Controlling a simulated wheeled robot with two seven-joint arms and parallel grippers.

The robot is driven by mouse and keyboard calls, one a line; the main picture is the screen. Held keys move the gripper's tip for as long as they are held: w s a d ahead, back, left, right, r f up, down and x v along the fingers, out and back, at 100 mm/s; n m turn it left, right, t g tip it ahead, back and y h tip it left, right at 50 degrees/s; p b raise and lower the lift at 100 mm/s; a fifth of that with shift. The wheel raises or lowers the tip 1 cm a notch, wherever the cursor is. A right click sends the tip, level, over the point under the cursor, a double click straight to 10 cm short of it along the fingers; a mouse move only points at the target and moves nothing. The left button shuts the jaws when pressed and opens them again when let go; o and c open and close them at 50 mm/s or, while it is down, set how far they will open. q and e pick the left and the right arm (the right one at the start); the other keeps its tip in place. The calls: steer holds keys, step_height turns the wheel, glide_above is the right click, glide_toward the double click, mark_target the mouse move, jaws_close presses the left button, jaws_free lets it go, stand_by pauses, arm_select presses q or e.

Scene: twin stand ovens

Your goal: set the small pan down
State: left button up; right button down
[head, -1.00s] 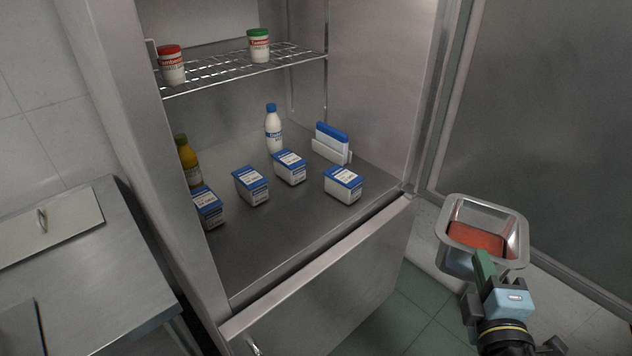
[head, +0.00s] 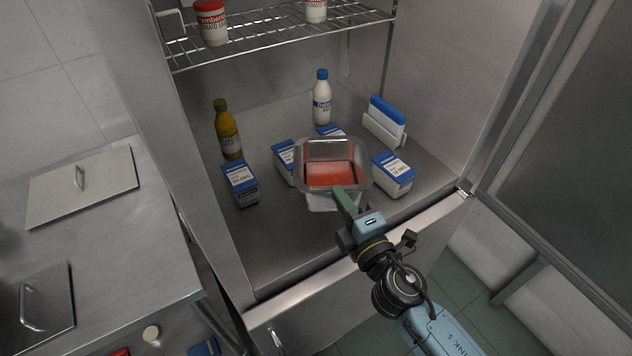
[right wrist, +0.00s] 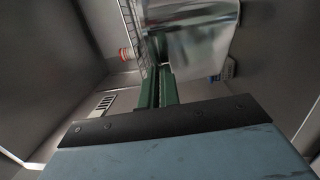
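The small pan (head: 361,160) is a square steel pan with red contents, in the middle of the head view. It is held over the front part of the fridge floor (head: 275,240); a gap beneath it is hard to judge. My right gripper (head: 343,200) is shut on the pan's near wall. In the right wrist view the green fingers (right wrist: 160,88) meet the pan's shiny steel side (right wrist: 203,45). The pan hides parts of two cartons behind it. My left gripper is not in view.
Blue-topped cartons stand left (head: 240,183) and right (head: 393,175) of the pan. A yellow bottle (head: 229,130), a white bottle (head: 321,98) and a blue-and-white pack (head: 385,120) stand behind. A wire shelf (head: 280,38) is above. The front floor is bare.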

mark_target(318, 192)
steer(key=a+n+y, duration=0.1)
steer(key=a, duration=0.2)
steer(key=shift+s+a+f+g, duration=0.1)
steer(key=shift+g, duration=0.3)
steer(key=shift+y, duration=0.3)
step_height(318, 192, down, 5)
steer(key=b, duration=0.4)
steer(key=shift+a, duration=0.15)
step_height(318, 192, down, 5)
steer(key=b, duration=0.4)
steer(key=shift+b, duration=0.3)
steer(key=c, duration=2)
jaws_free()
steer(key=shift+f, duration=0.1)
steer(key=o, duration=0.4)
steer(key=shift+c, duration=0.2)
steer(key=shift+s, duration=0.1)
steer(key=b+v, duration=0.1)
steer(key=v, duration=1.1)
